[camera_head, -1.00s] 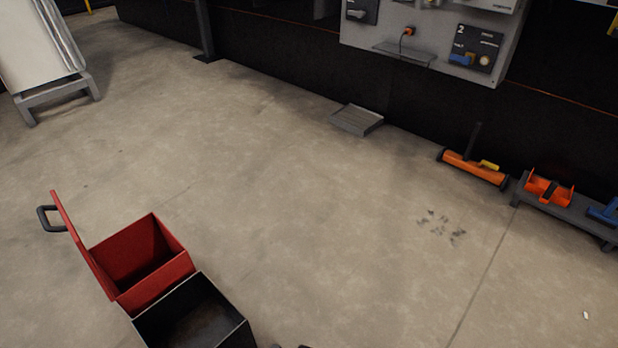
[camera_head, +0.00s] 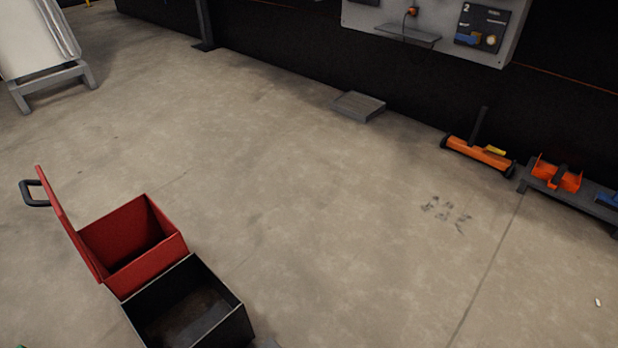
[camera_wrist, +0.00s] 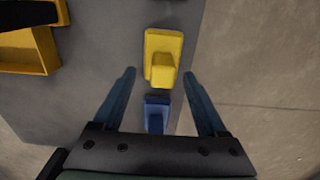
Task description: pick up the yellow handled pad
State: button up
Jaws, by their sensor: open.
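The yellow handled pad (camera_wrist: 163,57) shows in the wrist view, upper middle. It is a flat yellow block with a raised grip on its near part, and it lies on a grey surface (camera_wrist: 105,85). A blue handled pad (camera_wrist: 156,116) lies just below it in the picture, between my fingers as seen. My gripper (camera_wrist: 159,75) is open, with one finger to either side and its tips near the yellow pad's lower end. Nothing appears held. I cannot tell the height of the tips above the pad. The head view shows neither my gripper nor this pad clearly.
A yellow tray (camera_wrist: 28,50) stands at the wrist view's upper left. The grey surface ends right of the pads. In the head view, a red box (camera_head: 120,240), a black box (camera_head: 215,322), an orange roller (camera_head: 478,153) and a low grey bench (camera_head: 570,197) surround open floor.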

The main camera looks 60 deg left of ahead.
jog(key=f+b, duration=0.3)
jog(key=f, duration=0.1)
jog(key=shift+w, duration=0.2)
grip_shut()
